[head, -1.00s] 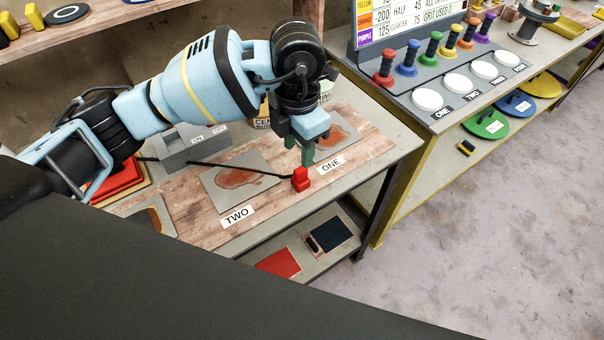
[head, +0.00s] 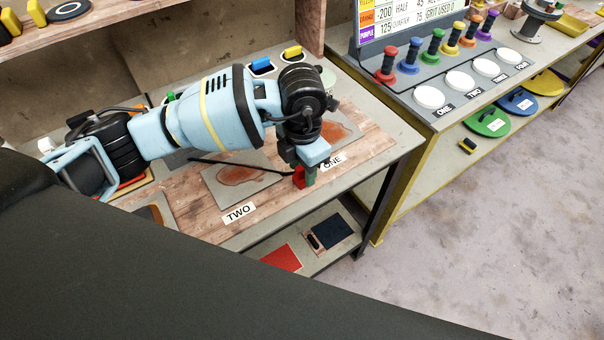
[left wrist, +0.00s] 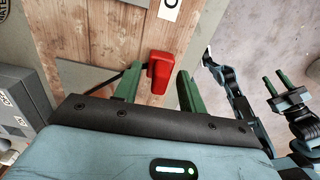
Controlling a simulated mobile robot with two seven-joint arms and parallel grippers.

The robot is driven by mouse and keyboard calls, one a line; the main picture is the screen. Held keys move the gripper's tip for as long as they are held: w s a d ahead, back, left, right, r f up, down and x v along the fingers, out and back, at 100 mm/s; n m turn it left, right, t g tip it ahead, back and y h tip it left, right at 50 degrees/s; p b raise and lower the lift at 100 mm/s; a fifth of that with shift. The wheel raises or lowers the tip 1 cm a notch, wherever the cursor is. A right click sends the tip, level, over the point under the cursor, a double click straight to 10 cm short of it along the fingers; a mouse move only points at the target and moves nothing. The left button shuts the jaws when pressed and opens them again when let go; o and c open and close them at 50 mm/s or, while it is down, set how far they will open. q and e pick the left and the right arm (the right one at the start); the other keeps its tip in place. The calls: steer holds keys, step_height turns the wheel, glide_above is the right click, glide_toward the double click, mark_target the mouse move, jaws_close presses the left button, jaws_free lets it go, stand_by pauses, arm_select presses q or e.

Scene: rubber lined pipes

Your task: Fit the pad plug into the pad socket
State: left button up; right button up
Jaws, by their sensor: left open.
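A red plug-like block (head: 299,177) at the end of a black cord (head: 235,165) is at the front edge of the wooden board, beside the ONE label. I take it for the pad plug. My left gripper (head: 305,180) is over it, with green fingers pointing down. In the left wrist view the red block (left wrist: 159,72) lies between the two open fingers, with gaps at the sides. My right gripper (left wrist: 277,82) shows at the right of that view, fingers apart and empty. I cannot pick out the pad socket for sure; a grey labelled box (left wrist: 15,108) stands at the left there.
Grey stained plates (head: 240,183) lie on the wooden board, with TWO (head: 238,213) and ONE labels. A lower shelf holds a red pad (head: 281,258) and a dark pad (head: 334,229). A second bench with coloured handles (head: 432,44) stands at right. The floor is clear.

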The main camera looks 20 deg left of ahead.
arm_select(q)
jaws_close()
steer(key=shift+r, duration=0.2)
steer(key=shift+r, duration=0.55)
step_height(320, 180, up, 2)
steer(key=shift+r, duration=0.2)
steer(key=s+d, duration=0.2)
steer(key=s, duration=0.5)
steer(key=s+d+r, duration=0.1)
steer(key=s+d, duration=0.2)
steer(key=s, duration=0.5)
steer(key=shift+d, duration=0.2)
